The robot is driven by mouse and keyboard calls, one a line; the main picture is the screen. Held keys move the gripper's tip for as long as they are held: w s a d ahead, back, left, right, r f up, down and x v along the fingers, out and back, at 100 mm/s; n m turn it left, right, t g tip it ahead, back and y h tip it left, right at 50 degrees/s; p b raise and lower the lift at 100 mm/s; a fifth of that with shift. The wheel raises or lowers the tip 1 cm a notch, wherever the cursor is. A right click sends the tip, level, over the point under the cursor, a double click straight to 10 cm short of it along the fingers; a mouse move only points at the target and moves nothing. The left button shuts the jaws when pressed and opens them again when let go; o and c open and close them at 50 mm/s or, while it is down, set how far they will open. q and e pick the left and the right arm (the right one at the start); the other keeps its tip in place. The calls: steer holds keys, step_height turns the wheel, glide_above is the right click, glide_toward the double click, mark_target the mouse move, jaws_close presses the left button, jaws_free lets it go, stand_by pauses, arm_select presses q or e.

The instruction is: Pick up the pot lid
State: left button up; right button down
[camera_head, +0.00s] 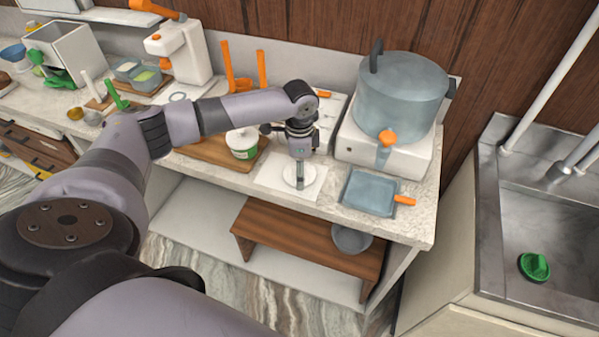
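My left gripper (300,180) points down over a white square sheet (276,178) on the counter. A small pale round piece shows at its fingertips; I cannot tell whether it is held or lies on the sheet. The fingers are too small to read as open or shut. A small white pot with a green band (243,143) stands left of the gripper, with what looks like a white lid (242,133) on top. A large grey-blue pot (400,95) with dark handles stands at the right; whether a lid covers it is unclear. My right gripper is not in view.
The large pot stands on a white stove (410,158). A blue-grey tray (369,193) with an orange handle lies near the counter's front edge. A wooden board (205,152) lies under the small pot. A sink (550,220) at the right holds a green round object (534,267).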

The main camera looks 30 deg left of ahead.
arm_select(q)
steer(key=shift+s, duration=0.2)
steer(key=c, duration=1.2)
steer(key=shift+c, duration=0.7)
